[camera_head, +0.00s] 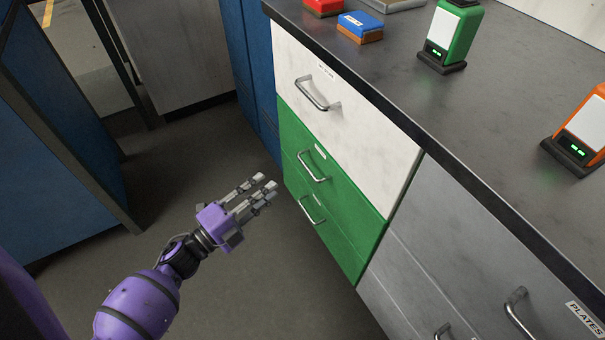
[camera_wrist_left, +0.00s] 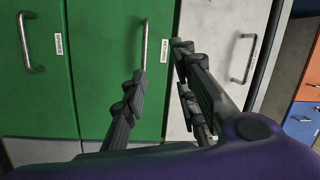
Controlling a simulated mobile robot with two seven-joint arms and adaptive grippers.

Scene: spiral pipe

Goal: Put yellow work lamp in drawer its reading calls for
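No yellow work lamp shows in either view. My left gripper (camera_head: 267,186) is open and empty, in front of the green drawers and apart from them. In the left wrist view its fingers (camera_wrist_left: 158,65) are spread, with a green drawer's metal handle (camera_wrist_left: 144,45) beyond the gap. In the head view, an upper green drawer (camera_head: 346,180) and a lower green drawer (camera_head: 325,222) sit under a white drawer (camera_head: 350,125). Each has a bar handle and looks closed. My right gripper is not in view.
A green lamp-like unit (camera_head: 452,30) and an orange one (camera_head: 590,125), both with lit green displays, stand on the dark counter (camera_head: 430,110). A blue block (camera_head: 360,27) and red block (camera_head: 323,7) lie behind. Grey drawers (camera_head: 440,270) are at right; the floor (camera_head: 200,130) is clear.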

